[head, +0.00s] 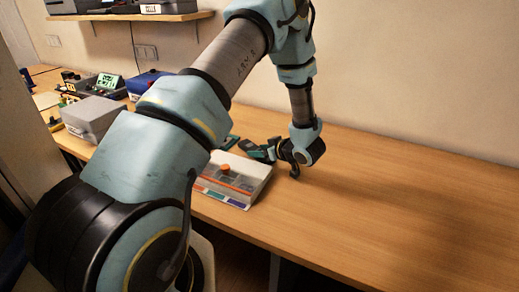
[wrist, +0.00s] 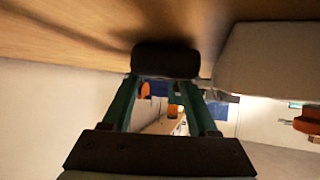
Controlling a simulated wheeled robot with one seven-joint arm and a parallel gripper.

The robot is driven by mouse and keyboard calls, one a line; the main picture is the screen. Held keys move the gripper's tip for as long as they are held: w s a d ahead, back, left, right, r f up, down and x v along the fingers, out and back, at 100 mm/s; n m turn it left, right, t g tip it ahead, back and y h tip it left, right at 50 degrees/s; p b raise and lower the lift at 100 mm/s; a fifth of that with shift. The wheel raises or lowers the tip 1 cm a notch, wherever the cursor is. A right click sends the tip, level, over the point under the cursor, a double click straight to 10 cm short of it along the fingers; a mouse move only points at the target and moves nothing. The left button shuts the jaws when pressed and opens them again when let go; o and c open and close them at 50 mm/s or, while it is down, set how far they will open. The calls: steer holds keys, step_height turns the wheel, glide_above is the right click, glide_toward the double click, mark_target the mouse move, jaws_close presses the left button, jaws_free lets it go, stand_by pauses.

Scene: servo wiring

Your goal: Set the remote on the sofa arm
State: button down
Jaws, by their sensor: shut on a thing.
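My gripper (head: 250,150) is low over the wooden bench, just behind a pale box with an orange knob. In the wrist view its two teal fingers (wrist: 165,95) reach to a dark, rounded block (wrist: 165,58) and are shut on it. The block lies close to the wooden surface, but I cannot tell if it touches it. I cannot make out whether it is a remote; its face and buttons do not show. No sofa arm shows in either view.
The pale box (head: 238,187) with coloured strips stands at the bench's front edge. A grey box (head: 93,118), a blue case (head: 150,82) and a device with a green screen (head: 108,80) are at left. The wooden bench (head: 410,200) is clear at right. A shelf (head: 130,17) hangs above.

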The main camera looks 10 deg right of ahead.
steer(key=shift+f, duration=0.15)
steer(key=shift+c, duration=0.9)
jaws_free()
